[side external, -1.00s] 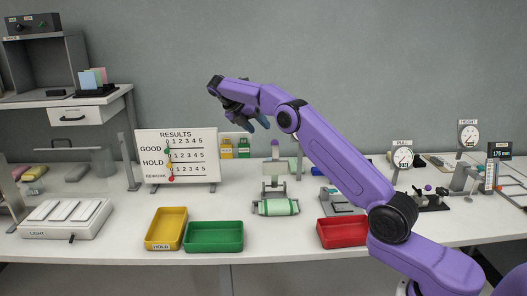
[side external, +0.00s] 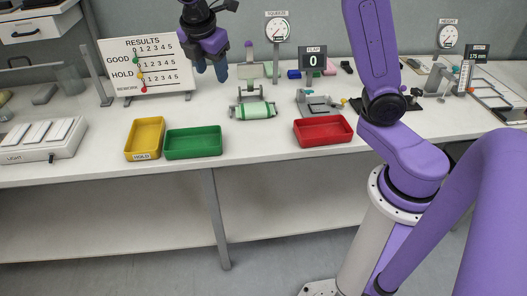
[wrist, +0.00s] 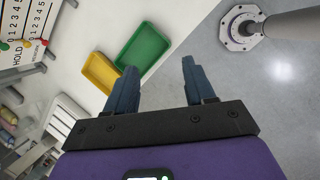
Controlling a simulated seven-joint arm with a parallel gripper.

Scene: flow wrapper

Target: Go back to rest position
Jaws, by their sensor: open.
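My gripper (side external: 210,68) hangs above the bench at the right end of the results board, fingers pointing down, in the side view. In the wrist view my gripper (wrist: 158,85) shows two blue-grey fingers spread wide apart. Nothing is between them; the floor and bench edge show beyond. The fingers are clear of the bench and the trays.
On the bench (side external: 80,178) are a yellow tray (side external: 145,139), a green tray (side external: 193,143) and a red tray (side external: 323,131). The results board (side external: 148,66) stands behind. A fixture holds a green-wrapped roll (side external: 253,110). Gauges and a light box (side external: 40,140) flank them.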

